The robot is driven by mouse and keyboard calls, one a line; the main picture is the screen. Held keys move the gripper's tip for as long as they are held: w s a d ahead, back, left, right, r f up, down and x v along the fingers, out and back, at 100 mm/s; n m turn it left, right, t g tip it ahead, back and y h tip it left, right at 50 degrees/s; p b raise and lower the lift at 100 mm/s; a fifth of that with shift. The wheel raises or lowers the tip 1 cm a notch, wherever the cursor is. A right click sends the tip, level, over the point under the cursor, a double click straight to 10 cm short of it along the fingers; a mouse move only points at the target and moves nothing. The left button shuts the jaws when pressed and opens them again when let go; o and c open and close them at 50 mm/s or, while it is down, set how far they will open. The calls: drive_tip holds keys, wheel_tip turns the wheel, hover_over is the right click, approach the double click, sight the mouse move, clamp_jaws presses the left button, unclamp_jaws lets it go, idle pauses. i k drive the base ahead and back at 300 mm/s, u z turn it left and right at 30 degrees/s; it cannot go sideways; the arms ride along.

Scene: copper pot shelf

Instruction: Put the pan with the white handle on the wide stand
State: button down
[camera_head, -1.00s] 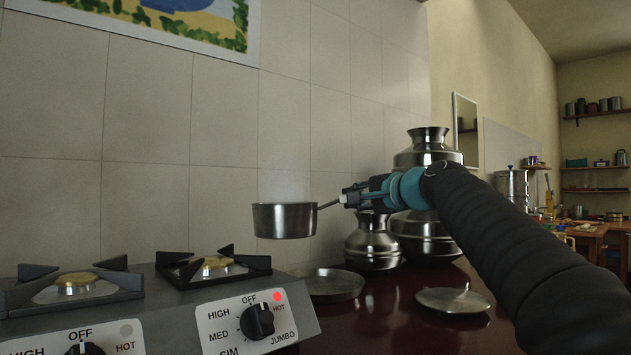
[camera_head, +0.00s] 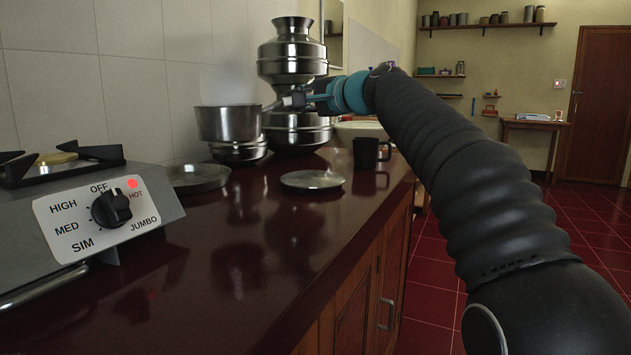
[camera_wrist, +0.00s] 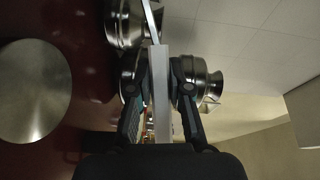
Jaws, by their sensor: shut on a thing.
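The steel pan (camera_head: 228,123) is held up in the air above the counter, roughly level, in the head view. It appears in front of the metal pots. My gripper (camera_head: 298,99) is shut on its pale handle, which runs between the fingers in the wrist view (camera_wrist: 162,92). The pan's bowl is out of the wrist view. My gripper (camera_wrist: 160,95) shows there with a finger on each side of the handle. A black burner support (camera_head: 90,157) is on the stove at the left. I cannot tell whether this is the wide stand.
The stove (camera_head: 150,215) has a knob and a red light. A tall metal pot (camera_head: 293,75) and a black mug (camera_head: 368,153) stand behind. The front counter is clear.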

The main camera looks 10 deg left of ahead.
sight(341, 176)
drive_tip(key=k, duration=1.6)
drive_tip(key=z, duration=0.4)
drive_tip(key=i, duration=1.65)
